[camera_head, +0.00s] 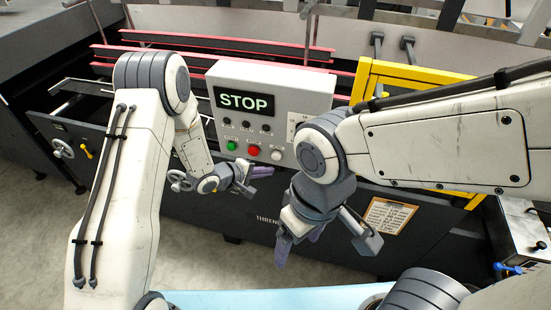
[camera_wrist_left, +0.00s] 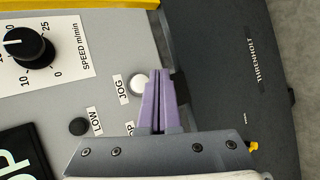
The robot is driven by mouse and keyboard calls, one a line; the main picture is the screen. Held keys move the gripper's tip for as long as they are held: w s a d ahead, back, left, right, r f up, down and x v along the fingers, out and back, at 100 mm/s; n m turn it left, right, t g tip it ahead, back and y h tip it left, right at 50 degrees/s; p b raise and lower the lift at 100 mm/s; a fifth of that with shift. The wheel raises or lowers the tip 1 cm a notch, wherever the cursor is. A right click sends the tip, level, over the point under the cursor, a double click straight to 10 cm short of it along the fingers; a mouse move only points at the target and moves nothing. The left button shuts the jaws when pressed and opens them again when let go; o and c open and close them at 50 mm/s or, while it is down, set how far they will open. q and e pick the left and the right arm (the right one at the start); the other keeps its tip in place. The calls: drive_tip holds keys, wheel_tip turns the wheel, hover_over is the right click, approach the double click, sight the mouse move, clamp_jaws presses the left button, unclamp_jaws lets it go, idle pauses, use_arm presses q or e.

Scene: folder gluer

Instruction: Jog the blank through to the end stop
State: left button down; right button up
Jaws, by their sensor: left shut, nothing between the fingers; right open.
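The control panel (camera_head: 310,95) shows "STOP" on its display (camera_head: 244,101). The white button labelled JOG (camera_wrist_left: 137,84) sits at the panel's lower right, and it also shows in the head view (camera_head: 277,154). My left gripper (camera_head: 270,171) is shut and empty, its purple fingertips just below the white button. In the left wrist view these fingertips (camera_wrist_left: 153,70) overlap the button's edge; I cannot tell whether they touch it. My right gripper (camera_head: 300,243) is open and empty, lower down in front of the machine's dark side. I cannot make out the blank or the end stop.
A green button (camera_head: 232,146) and a red button (camera_head: 254,150) sit left of the white one. A speed knob (camera_wrist_left: 28,47) is on the same panel. A yellow guard frame (camera_head: 400,70) stands right of the panel, and red-edged rails (camera_head: 200,42) run behind it.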

sight(276, 156)
use_arm(q)
drive_tip(key=shift+w+d+p, duration=0.15)
drive_tip(key=shift+w+d, duration=0.05)
drive_tip(key=shift+w, duration=0.5)
drive_tip(key=shift+w+d+p, duration=0.15)
drive_tip(key=shift+w+d, duration=0.05)
drive_tip(key=shift+w, duration=0.45)
idle(1.1)
drive_tip(key=shift+w+d, duration=0.15)
drive_tip(key=shift+w, duration=0.25)
